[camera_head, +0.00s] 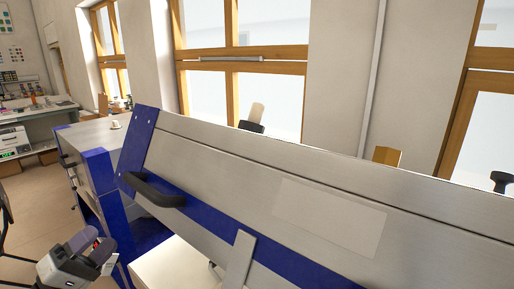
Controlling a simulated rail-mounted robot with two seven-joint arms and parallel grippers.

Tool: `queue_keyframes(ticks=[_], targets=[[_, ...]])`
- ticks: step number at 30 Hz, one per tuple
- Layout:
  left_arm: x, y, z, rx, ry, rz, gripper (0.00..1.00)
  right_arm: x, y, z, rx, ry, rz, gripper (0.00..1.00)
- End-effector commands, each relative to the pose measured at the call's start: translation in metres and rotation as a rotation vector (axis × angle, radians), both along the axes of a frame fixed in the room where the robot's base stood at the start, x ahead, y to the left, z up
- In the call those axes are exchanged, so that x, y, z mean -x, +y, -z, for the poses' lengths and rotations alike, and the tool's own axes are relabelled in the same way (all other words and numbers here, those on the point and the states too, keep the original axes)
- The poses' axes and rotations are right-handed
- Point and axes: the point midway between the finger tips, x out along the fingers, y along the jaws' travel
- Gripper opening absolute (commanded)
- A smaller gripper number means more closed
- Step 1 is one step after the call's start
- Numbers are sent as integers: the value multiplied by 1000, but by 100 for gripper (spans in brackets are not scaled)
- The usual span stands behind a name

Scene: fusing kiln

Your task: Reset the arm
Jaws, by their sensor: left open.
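My left gripper (96,249) is low at the left in the head view, open, with nothing visible between its fingers. It is left of the fusing kiln, in front of a blue frame. The kiln's large silver lid (280,170) with blue edging stands raised and tilted across the picture. A black handle (155,191) sits on its left part. The gripper is below and left of this handle, apart from it. A pale surface (172,266) shows under the lid; most of the kiln's inside is hidden. My right gripper is out of view.
A silver and blue cabinet (88,166) stands behind the gripper, with a small cup-like thing (115,125) on top. A grey metal bar (240,259) runs down from the lid. A cluttered bench (60,106) is at far left. Open floor (38,205) lies between.

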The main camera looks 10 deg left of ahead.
Motion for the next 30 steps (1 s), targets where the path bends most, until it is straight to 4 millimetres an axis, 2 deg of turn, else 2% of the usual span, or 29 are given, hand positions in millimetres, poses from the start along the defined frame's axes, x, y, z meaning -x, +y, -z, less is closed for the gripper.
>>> queue_keyframes(ticks=[4, 11, 17, 20, 23, 24, 30], targets=[[-3, -16, 31, -396, -12, -64, 53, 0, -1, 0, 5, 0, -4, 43], [0, -30, 80, -1084, 6, -187, 53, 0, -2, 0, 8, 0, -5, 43], [16, -38, 123, -1567, 108, -263, 53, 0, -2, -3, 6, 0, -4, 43], [36, -43, 153, -1754, 206, -273, 53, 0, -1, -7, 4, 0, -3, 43], [71, -54, 189, -1891, 330, -259, 53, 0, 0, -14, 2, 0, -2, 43], [90, -62, 204, -1926, 384, -244, 53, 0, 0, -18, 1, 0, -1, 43], [175, -108, 265, -1953, 508, -88, 53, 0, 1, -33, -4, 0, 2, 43]])
